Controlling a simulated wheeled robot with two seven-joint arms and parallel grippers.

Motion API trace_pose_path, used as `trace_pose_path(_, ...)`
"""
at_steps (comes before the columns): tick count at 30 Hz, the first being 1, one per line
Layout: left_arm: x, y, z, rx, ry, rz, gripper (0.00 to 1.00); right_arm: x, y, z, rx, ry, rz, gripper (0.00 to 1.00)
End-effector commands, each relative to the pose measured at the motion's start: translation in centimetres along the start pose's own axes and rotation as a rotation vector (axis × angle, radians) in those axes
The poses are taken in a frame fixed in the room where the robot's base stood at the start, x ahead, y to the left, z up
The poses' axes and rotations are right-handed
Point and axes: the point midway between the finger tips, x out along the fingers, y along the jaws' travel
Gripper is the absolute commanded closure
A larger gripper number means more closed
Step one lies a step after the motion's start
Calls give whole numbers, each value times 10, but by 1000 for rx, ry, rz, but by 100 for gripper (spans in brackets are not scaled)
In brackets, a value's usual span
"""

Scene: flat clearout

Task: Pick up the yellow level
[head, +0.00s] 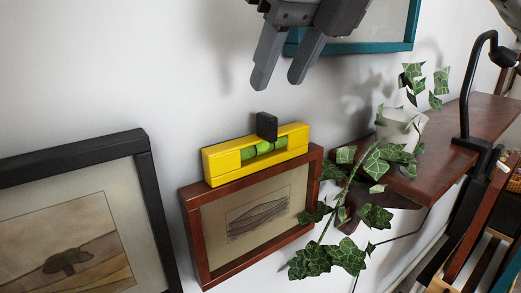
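The yellow level (226,162) with a green vial rests on the top edge of a brown wooden picture frame (193,232), against the wall. A small black block (267,125) shows at the level's upper edge; I cannot tell whether it is part of the level. My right gripper (279,82) is at the top of the head view, fingers pointing down, above the level and apart from it. Its two fingers are spread with nothing between them. My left gripper is not in view.
A black-framed picture (152,195) hangs at left, and a teal-framed one (365,48) is behind my gripper. At right, a wooden shelf (455,150) holds a white pot (402,128) with trailing ivy (375,218) and a black lamp (466,100). The ivy reaches near the brown frame. Wall left of the level is bare.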

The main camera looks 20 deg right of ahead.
Motion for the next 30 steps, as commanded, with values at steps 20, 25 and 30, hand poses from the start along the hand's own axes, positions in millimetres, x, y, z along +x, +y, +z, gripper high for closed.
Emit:
trace_pose_path(20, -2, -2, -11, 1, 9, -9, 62, 71, -5, -4, 0, 0, 2, 62)
trace_pose_path(25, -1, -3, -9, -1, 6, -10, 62, 72, -6, -4, 0, -1, 2, 62)
trace_pose_path(30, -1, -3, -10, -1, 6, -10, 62, 72, -6, -4, 1, -1, 2, 92)
